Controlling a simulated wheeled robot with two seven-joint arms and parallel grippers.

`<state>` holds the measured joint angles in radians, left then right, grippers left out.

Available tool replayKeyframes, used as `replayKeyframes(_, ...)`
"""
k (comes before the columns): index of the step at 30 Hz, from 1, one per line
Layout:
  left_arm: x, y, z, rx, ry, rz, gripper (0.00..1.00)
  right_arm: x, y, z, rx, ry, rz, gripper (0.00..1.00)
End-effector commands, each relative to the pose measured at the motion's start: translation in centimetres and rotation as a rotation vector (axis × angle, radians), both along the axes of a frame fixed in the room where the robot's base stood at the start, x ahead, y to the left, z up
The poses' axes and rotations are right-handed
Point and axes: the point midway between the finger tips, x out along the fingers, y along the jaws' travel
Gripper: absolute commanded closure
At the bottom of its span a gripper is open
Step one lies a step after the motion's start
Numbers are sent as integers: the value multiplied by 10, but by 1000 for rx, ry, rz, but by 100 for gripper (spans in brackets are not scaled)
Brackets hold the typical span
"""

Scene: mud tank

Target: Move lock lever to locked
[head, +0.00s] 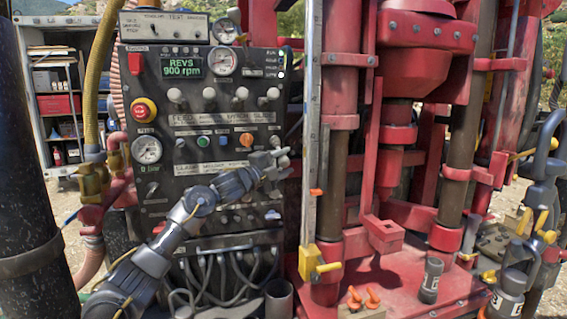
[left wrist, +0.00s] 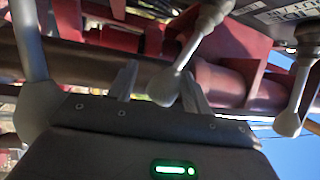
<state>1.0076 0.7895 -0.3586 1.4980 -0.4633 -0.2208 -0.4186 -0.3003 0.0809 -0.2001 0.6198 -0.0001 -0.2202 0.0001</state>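My left gripper (head: 281,157) is at the right edge of the control panel (head: 157,210), beside its lower rows of levers. In the left wrist view my left gripper (left wrist: 160,88) has its two fingers apart. A grey lever with a pale rounded knob (left wrist: 163,88) reaches down between the fingers. I see a gap on the knob's left side; contact on its right is unclear. I cannot read a label that marks this as the lock lever, and in the head view the gripper covers it. My right gripper is not in view.
A second lever knob (left wrist: 287,124) hangs right of the gripper in the left wrist view. A row of pale knobs (head: 209,93) and an orange knob (head: 246,140) are on the panel. The red drill mast (head: 340,90) stands close on the right. Hoses (head: 225,268) hang below.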

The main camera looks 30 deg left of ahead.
Motion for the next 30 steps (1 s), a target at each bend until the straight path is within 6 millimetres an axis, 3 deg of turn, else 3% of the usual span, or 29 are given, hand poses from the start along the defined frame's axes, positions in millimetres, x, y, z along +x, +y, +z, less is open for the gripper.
replayKeyframes(8, 0, -1, 6, 0, -5, -2, 50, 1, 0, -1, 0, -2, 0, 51)
replayKeyframes(14, -1, 1, 35, -1, -8, -1, 50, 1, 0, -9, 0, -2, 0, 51)
replayKeyframes(22, -44, -21, 90, 0, -13, 1, 50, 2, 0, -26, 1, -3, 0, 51)
replayKeyframes(30, -94, -50, 116, 2, -9, -2, 50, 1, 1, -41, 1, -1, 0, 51)
